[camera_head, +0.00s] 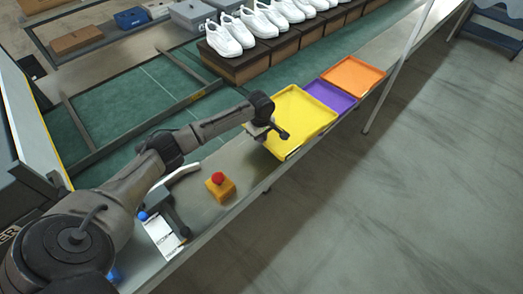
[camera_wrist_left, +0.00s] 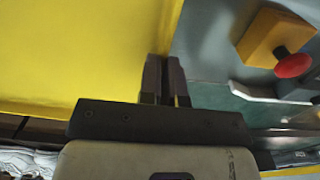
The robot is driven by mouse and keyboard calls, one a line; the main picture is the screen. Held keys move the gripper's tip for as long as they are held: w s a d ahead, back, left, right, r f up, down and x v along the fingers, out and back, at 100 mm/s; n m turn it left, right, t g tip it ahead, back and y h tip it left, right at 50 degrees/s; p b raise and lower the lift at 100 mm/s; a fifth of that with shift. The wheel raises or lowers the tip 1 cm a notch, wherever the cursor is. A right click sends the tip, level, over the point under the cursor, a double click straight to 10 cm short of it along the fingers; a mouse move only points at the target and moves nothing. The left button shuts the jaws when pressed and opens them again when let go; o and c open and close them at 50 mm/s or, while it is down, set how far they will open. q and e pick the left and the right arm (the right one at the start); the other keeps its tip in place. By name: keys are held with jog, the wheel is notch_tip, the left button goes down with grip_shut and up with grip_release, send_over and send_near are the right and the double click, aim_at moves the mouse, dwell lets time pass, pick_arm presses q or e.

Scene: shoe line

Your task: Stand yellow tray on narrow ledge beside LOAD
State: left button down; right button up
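The yellow tray (camera_head: 301,113) lies flat, open side up, along the front of the line in the head view. It fills the upper left of the left wrist view (camera_wrist_left: 80,50). My left gripper (camera_head: 276,131) is at the tray's near left edge. In the left wrist view its two fingers (camera_wrist_left: 165,70) are close together, one on each side of the tray's rim, and look shut on it. My right gripper is in neither view. I can read no LOAD marking; a white plate (camera_head: 162,236) at lower left is too small to read.
A purple tray (camera_head: 330,95) and an orange tray (camera_head: 353,75) lie beyond the yellow one. An orange box with a red button (camera_head: 218,186) stands on the narrow grey ledge (camera_head: 232,160) to the left. White shoes (camera_head: 230,38) on brown boxes line the back.

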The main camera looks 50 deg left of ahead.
pick_arm(q)
notch_tip(320, 180, down, 2)
jog(key=s+a, duration=0.2)
jog(key=s, duration=0.1)
send_over(236, 176)
jog(key=shift+n, duration=0.4)
notch_tip(236, 176, down, 6)
jog(key=shift+r, duration=0.1)
jog(key=shift+d+f+b, duration=0.1)
jog(key=shift+f+b, duration=0.75)
jog(key=shift+f, duration=1.25)
jog(key=c, duration=1.3)
grip_release()
jog(key=shift+f, duration=0.15)
